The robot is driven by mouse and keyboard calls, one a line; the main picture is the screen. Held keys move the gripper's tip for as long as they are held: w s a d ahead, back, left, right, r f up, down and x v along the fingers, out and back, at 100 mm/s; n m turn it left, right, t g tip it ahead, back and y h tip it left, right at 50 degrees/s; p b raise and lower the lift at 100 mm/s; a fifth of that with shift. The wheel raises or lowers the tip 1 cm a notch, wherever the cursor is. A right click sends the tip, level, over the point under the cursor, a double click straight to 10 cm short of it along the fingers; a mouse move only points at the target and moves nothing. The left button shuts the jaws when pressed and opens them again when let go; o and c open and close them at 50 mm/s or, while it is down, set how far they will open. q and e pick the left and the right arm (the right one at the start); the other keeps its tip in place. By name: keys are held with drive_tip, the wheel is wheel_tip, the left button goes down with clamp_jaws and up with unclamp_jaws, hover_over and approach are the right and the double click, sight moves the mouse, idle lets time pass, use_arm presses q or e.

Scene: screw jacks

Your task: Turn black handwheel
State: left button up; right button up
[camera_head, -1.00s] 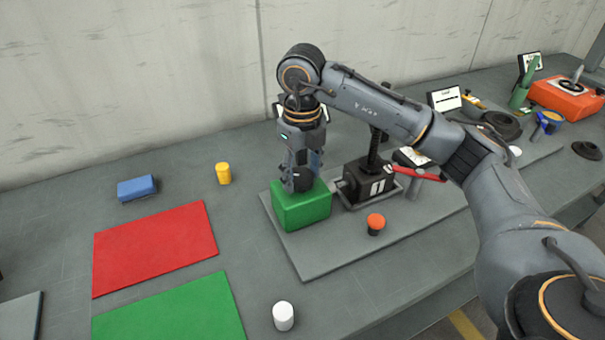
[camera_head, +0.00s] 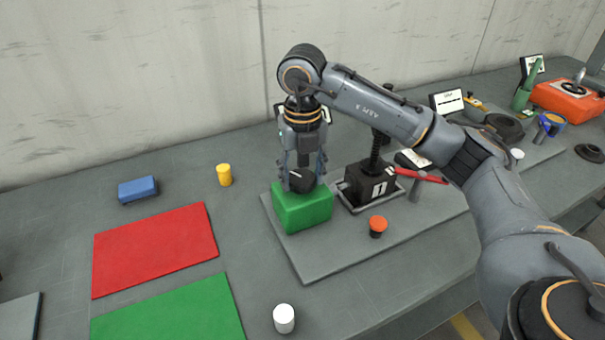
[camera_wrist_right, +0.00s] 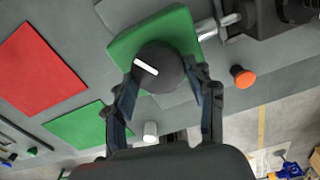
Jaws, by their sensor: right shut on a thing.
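The black handwheel (camera_head: 302,181) is a round knob on top of a green block (camera_head: 303,211), which stands at the left end of a grey base plate. In the right wrist view the handwheel (camera_wrist_right: 160,68) carries a white line slanting down to the right. My right gripper (camera_head: 303,172) points down from above and is shut on the handwheel, one finger on each side. In the right wrist view its fingers reach up to the knob's lower left and lower right sides. My left gripper is not in view.
A black screw jack (camera_head: 372,184) with a red lever (camera_head: 421,176) stands just right of the block. An orange-topped button (camera_head: 378,224) is in front. A yellow cylinder (camera_head: 224,174), blue block (camera_head: 138,189), red mat (camera_head: 155,250) and white cylinder (camera_head: 284,318) lie left and front.

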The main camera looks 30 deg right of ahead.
sight(302, 179)
drive_tip(key=o, duration=1.2)
wheel_tip(302, 179, up, 12)
idle(0.4)
